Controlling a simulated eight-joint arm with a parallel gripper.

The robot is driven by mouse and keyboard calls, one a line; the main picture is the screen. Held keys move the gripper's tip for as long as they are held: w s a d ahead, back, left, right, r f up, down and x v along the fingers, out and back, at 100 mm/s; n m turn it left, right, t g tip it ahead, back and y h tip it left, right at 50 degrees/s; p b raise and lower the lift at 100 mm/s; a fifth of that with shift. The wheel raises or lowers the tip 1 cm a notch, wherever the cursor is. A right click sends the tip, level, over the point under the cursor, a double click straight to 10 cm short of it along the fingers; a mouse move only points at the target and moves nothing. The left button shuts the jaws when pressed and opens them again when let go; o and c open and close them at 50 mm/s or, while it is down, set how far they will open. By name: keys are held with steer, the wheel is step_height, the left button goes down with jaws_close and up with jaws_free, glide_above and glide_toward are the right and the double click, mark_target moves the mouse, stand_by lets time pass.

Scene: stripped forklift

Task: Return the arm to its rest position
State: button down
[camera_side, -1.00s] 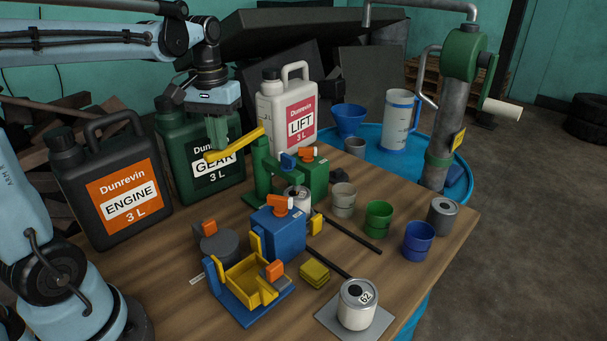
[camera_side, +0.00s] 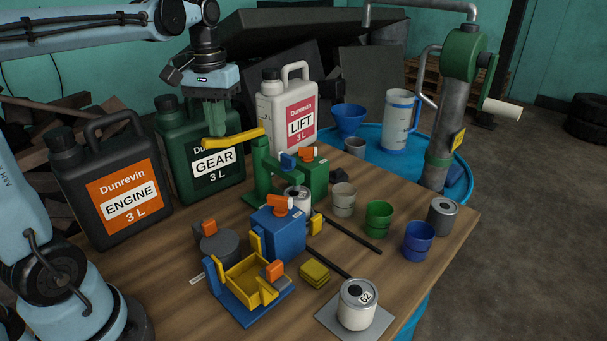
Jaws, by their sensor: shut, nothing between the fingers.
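My gripper (camera_side: 216,124) hangs from my light blue arm at the upper left, pointing down. It is shut and empty. Its fingers are in front of the dark green GEAR jug (camera_side: 205,178) in the picture, just above the yellow lever (camera_side: 236,138) of the green press (camera_side: 310,178). I cannot tell whether the fingertips touch the lever.
The black ENGINE jug (camera_side: 85,200) and white LIFT jug (camera_side: 270,110) stand at the back. A blue fixture (camera_side: 278,232), yellow tray fixture (camera_side: 243,282), several cups and a can (camera_side: 357,305) occupy the table (camera_side: 170,285). The air above the front objects is clear.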

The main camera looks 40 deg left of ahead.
mark_target(220, 142)
steer(key=shift+r, duration=1.75)
steer(key=shift+f, duration=3.95)
steer(key=shift+r, duration=4)
steer(key=shift+f, duration=0.1)
